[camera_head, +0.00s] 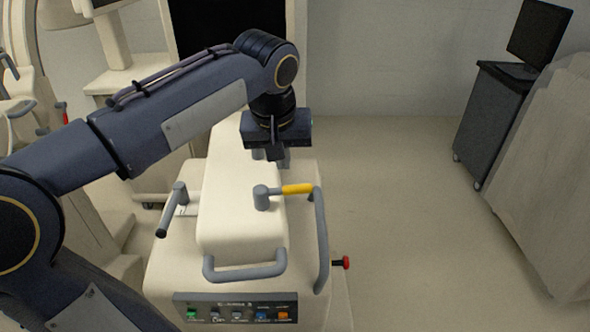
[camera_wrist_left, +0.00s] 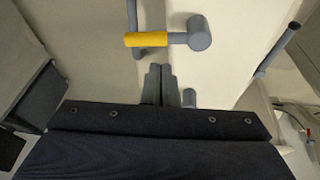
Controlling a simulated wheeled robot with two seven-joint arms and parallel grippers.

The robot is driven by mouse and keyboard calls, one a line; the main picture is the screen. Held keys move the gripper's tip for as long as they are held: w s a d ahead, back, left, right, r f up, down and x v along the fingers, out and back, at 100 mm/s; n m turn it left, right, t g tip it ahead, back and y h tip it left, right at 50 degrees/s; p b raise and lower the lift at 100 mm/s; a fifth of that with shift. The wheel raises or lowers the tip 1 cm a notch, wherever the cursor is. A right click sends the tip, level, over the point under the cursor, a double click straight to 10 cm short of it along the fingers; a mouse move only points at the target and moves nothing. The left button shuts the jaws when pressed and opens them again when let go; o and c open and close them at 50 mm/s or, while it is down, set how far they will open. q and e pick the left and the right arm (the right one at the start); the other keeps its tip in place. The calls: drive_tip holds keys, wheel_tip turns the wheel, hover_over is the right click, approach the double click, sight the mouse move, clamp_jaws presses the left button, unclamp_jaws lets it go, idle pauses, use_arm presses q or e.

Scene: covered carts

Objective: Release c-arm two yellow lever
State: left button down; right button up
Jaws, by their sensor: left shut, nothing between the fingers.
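The yellow lever (camera_head: 297,189) sticks out to the right from a grey knob on top of the white c-arm cart (camera_head: 240,228). It also shows in the left wrist view (camera_wrist_left: 146,39), at the top middle, with its grey knob to the right. My left gripper (camera_head: 277,155) is above the cart, a little behind the lever and apart from it. In the left wrist view its two fingers (camera_wrist_left: 158,84) are together and hold nothing. My right gripper is in neither view.
A grey rail (camera_head: 321,240) curves down the cart's right side, close to the lever's tip. A grey handle (camera_head: 245,270) is on the front, above a panel of coloured buttons (camera_head: 235,312). A black-tipped lever (camera_head: 172,210) is at left.

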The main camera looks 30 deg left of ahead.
use_arm(q)
drive_tip(key=w+r+n, duration=0.1)
drive_tip(key=w+r, duration=0.1)
drive_tip(key=w+r+n+y, duration=0.1)
drive_tip(key=w, duration=0.1)
drive_tip(key=shift+w+r+y, duration=0.15)
drive_tip(key=shift+r+y, duration=0.15)
drive_tip(key=shift+r, duration=0.05)
wheel_tip(320, 180, down, 10)
drive_tip(key=shift+d+f, duration=0.15)
drive_tip(key=shift+d, duration=0.05)
drive_tip(key=shift+s, duration=0.2)
